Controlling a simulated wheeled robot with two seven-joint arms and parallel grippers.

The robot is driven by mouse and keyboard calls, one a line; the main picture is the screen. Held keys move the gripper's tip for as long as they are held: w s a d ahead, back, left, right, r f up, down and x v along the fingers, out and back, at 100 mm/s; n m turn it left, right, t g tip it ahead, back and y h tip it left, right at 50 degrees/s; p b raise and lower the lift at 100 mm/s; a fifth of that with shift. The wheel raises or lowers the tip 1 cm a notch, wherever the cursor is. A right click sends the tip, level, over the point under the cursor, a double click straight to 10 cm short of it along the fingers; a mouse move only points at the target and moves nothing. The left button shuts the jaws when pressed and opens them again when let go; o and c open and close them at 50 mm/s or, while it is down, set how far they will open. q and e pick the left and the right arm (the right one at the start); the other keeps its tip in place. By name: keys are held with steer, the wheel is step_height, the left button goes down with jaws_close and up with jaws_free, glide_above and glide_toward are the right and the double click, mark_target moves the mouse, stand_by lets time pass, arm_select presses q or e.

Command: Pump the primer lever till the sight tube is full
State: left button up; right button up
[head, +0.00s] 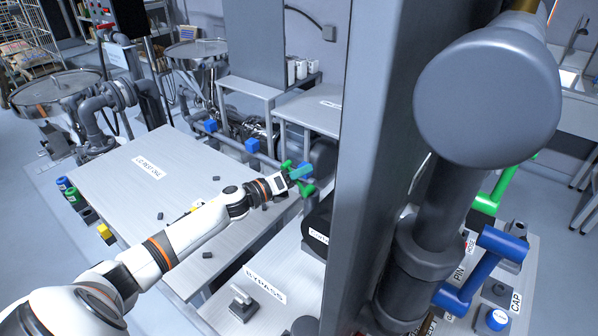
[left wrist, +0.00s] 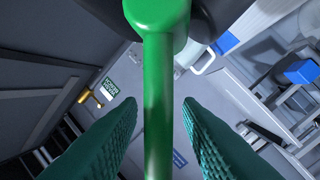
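My left gripper (head: 300,178) reaches over the far right part of the grey table in the head view. In the left wrist view its teal fingers (left wrist: 160,110) are spread apart. A green bar with a rounded end (left wrist: 155,80) runs between them, with a gap showing on both sides; I cannot tell how deep it lies between the fingers. Whether this bar is the primer lever is not clear from the frames. A small blue part shows at the gripper in the head view. I cannot make out the sight tube. My right gripper is not in view.
The grey table (head: 120,172) holds several small dark pieces. Blue-marked pipework (head: 252,146) runs behind it. A tall grey post (head: 372,120) blocks the view right of the gripper. A green handle (head: 492,195) and a blue handle (head: 468,280) stand at the right.

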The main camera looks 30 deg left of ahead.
arm_select(q)
jaws_close()
stand_by(0.3)
steer(key=shift+a+f+n+t+y+b, duration=0.1)
steer(key=shift+a+f+n+t+b, duration=0.4)
steer(key=shift+n+b, duration=0.85)
steer(key=shift+a+f+n+t+y+b, duration=0.2)
steer(key=shift+f+n+b, duration=0.65)
steer(key=shift+n, duration=0.8)
steer(key=shift+a+f+n+t+b, duration=0.25)
steer(key=shift+f+n+t+b, duration=0.15)
steer(key=shift+n+b, duration=1)
